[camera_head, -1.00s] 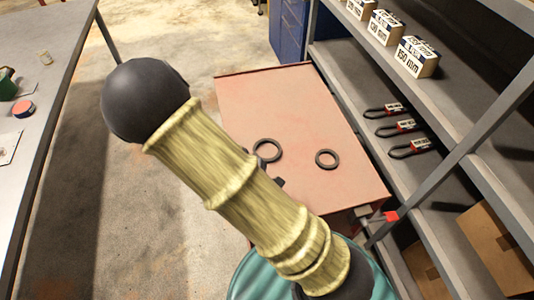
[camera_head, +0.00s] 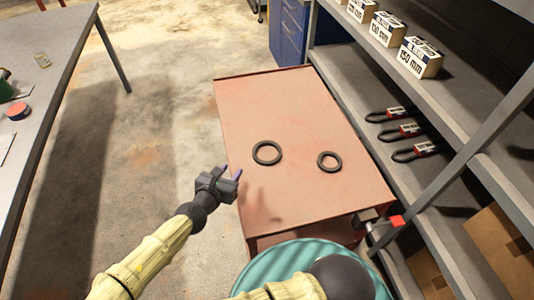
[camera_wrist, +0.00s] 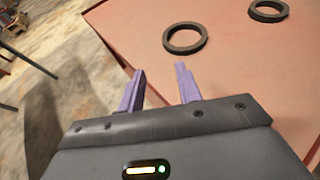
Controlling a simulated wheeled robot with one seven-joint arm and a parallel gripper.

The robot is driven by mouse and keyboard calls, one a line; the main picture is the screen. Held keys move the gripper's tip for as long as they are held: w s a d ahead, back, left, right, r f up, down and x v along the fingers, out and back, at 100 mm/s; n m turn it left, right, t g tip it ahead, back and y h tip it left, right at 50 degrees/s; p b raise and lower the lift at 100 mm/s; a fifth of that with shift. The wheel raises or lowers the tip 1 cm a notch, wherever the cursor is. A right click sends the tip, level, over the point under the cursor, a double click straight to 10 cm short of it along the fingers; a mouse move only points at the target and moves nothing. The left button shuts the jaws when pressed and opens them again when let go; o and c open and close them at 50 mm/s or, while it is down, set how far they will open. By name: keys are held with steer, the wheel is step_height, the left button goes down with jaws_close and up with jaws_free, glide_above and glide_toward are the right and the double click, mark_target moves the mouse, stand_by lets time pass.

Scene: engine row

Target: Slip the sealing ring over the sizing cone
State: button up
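Two dark rings lie flat and apart on the red cabinet top (camera_head: 290,105). The larger-looking left ring (camera_head: 267,163) also shows in the wrist view (camera_wrist: 186,52). The smaller-looking right ring (camera_head: 331,171) is near the top right of the wrist view (camera_wrist: 268,19). I cannot tell which is the sealing ring. My gripper (camera_head: 231,171) is at the cabinet's left edge, left of and nearer than the left ring. Its purple fingers (camera_wrist: 161,72) are apart with nothing between them. I see no sizing cone in either view.
Grey shelving (camera_head: 470,150) stands close on the right, with boxes marked 150 mm (camera_head: 418,58) and several black loops with red tags (camera_head: 416,153). A grey table (camera_head: 50,60) is at the left. A teal ribbed drum (camera_head: 270,268) stands before the cabinet. The cabinet's far top is clear.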

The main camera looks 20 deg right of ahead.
steer(key=shift+d, duration=0.1)
steer(key=p, duration=0.2)
glide_toward(255, 145)
steer(key=x, duration=0.2)
steer(key=shift+w+f, duration=0.15)
steer(key=shift+w, duration=0.2)
steer(key=shift+d+p, duration=0.1)
steer(key=shift+p, duration=0.2)
steer(key=shift+w+d, duration=0.2)
steer(key=p+x, duration=0.2)
steer(key=x, duration=0.2)
steer(key=shift+s+d, duration=0.1)
steer(key=shift+d, duration=0.05)
steer(key=shift+w+d+f, duration=0.1)
steer(key=shift+w+f, duration=0.1)
steer(key=shift+f, duration=0.05)
jaws_close()
